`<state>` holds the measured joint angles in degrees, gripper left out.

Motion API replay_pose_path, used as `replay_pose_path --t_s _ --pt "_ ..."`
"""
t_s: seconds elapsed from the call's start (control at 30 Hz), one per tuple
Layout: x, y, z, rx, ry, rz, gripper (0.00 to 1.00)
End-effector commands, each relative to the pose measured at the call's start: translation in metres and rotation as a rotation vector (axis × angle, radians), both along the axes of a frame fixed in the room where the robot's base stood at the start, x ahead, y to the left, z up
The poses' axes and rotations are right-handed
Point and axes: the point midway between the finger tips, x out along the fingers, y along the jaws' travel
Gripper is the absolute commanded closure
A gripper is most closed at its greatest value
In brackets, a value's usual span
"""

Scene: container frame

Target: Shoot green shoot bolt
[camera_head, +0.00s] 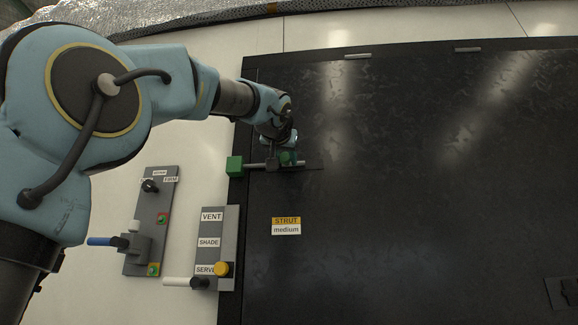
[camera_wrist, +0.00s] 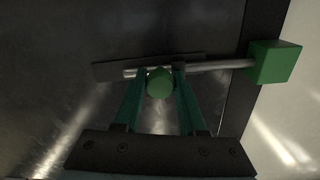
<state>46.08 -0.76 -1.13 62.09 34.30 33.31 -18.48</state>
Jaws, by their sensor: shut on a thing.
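The green shoot bolt is a grey metal rod (camera_wrist: 220,66) with a round green knob (camera_wrist: 160,83), lying across a dark backing plate (camera_wrist: 105,71) on the black panel. A green block (camera_head: 235,166) sits at the panel's left edge; it also shows at the right of the wrist view (camera_wrist: 273,62). The rod's end appears to meet this block; how far it goes in is hidden. My gripper (camera_head: 287,158) is at the bolt, with its teal fingers (camera_wrist: 160,86) on both sides of the knob, shut on it. My wrist partly hides the bolt in the head view.
Left of the panel are a grey plate labelled VENT, SHADE and SERV (camera_head: 211,240) with a yellow knob (camera_head: 221,269), and another plate (camera_head: 155,215) with a blue-handled lever (camera_head: 104,241). A STRUT medium label (camera_head: 286,226) is below the bolt. The panel's middle (camera_head: 420,180) is clear.

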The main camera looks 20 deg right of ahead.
Motion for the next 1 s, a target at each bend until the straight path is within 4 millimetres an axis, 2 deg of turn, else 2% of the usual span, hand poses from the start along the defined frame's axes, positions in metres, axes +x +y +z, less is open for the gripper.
replay_pose_path --t_s 0.13,0.17,0.4,0.77,0.87,1.0 --pt "0.003 0.004 0.0 0.004 0.001 0.011 1.0" --pt "0.003 0.004 0.0 0.004 0.002 0.012 0.59" --pt "0.003 0.003 0.0 0.004 0.001 0.01 0.32" --pt "-0.003 0.005 -0.001 0.003 0.001 0.005 0.3" --pt "-0.015 0.011 -0.004 0.002 0.0 0.005 0.3" --pt "-0.04 0.025 -0.004 0.0 -0.001 0.006 0.3"
